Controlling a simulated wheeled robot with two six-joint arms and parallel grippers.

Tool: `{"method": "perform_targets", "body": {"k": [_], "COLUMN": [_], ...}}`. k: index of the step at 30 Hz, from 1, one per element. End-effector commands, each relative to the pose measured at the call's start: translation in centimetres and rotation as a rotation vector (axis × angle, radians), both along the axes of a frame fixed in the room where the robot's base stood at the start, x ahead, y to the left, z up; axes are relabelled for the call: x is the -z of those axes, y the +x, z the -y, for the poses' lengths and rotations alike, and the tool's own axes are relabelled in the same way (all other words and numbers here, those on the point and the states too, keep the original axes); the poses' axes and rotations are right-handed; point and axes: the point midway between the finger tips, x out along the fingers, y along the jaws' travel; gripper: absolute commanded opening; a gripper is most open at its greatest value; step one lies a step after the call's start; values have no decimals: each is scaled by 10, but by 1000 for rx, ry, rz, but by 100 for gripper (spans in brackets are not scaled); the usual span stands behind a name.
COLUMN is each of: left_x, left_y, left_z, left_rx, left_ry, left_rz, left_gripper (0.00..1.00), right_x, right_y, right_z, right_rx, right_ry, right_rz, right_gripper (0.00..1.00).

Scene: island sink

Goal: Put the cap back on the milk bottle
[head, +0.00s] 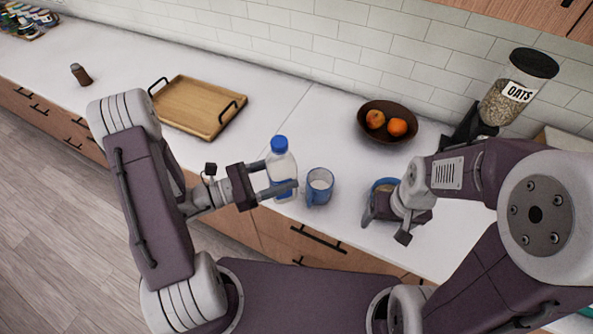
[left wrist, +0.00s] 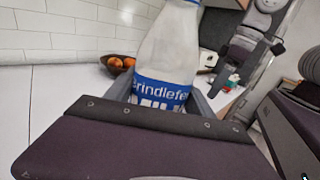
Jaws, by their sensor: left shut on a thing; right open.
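The milk bottle (head: 281,167) is a clear-white bottle with a blue label, upright at the counter's front edge. A blue cap (head: 279,144) sits on its top in the head view. My left gripper (head: 281,175) is shut around the bottle's body from the left. The bottle also fills the middle of the left wrist view (left wrist: 168,50), where its top is out of frame. I cannot tell whether its base touches the counter. My right gripper (head: 388,222) is open, at the front of the counter, well to the right of the bottle.
A blue mug (head: 319,187) stands just right of the bottle. Another mug (head: 385,185) is partly hidden by my right gripper. Behind are a fruit bowl (head: 366,131), an oats dispenser (head: 507,100) and a wooden tray (head: 190,105). The counter between tray and bowl is clear.

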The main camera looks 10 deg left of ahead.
Motion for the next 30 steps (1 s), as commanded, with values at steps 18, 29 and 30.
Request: {"method": "perform_targets", "body": {"k": [18, 29, 30], "left_x": [-15, -22, -22], "left_y": [133, 123, 123], "left_z": [-1, 42, 42], "left_rx": [-452, -355, -354], "left_ry": [1, 2, 2], "left_rz": [7, 3, 3], "left_gripper": [0, 0, 0], "right_x": [14, 17, 16], "right_y": [0, 0, 0], "right_z": [0, 0, 0], "right_rx": [0, 0, 0], "right_ry": [0, 0, 0], "right_rz": [0, 0, 0], "right_gripper": [80, 80, 80]}}
